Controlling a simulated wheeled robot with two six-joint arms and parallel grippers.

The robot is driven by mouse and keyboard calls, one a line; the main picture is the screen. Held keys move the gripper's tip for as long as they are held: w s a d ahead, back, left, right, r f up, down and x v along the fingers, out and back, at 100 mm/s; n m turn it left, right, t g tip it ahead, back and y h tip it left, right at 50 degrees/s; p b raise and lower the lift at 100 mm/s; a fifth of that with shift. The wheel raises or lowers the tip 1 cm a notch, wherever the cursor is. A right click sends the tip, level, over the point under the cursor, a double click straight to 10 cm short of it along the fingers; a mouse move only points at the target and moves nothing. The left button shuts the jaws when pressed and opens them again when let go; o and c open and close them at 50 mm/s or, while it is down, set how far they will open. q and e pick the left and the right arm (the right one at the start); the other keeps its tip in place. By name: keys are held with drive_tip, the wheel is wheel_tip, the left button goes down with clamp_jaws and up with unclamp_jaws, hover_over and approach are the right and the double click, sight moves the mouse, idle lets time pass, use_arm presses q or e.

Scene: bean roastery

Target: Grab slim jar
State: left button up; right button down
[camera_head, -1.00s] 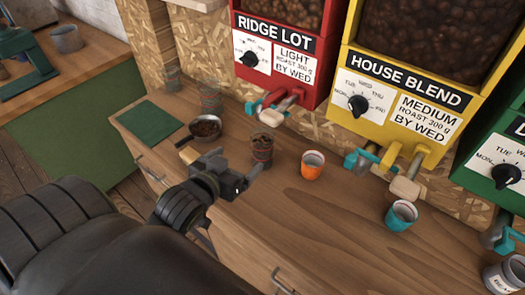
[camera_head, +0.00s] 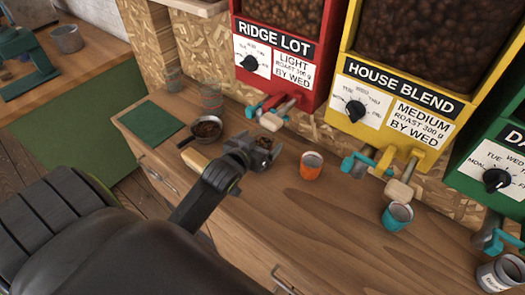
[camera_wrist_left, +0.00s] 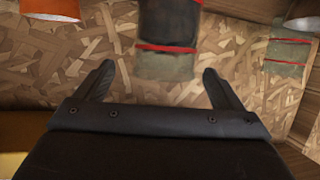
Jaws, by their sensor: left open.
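The slim jar (camera_head: 267,142) is a clear jar holding dark beans, standing on the wooden counter; my gripper hides most of it in the head view. In the left wrist view the jar (camera_wrist_left: 168,38) shows two red bands and lines up with the gap between the fingers. My left gripper (camera_head: 254,153) is open right at the jar; in the wrist view its fingers (camera_wrist_left: 157,78) stand apart on either side, with no contact visible. My right gripper is not in view.
A pan of beans (camera_head: 206,129) is left of the jar, an orange cup (camera_head: 311,168) right of it, a teal cup (camera_head: 397,216) farther right. Similar jars (camera_head: 211,99) stand behind. Dispensers (camera_head: 282,55) line the back. The front counter between the cups is clear.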

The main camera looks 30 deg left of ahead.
sight(267, 133)
use_arm(q)
drive_tip(key=shift+w+a, duration=0.1)
drive_tip(key=shift+w, duration=0.25)
drive_tip(key=p+x, duration=0.1)
drive_tip(key=x, duration=0.2)
drive_tip(key=shift+a, duration=0.15)
drive_tip(key=shift+w+f+p, duration=0.3)
drive_tip(key=shift+w, duration=0.25)
drive_tip(key=shift+r, duration=0.1)
drive_tip(key=c, duration=1.7)
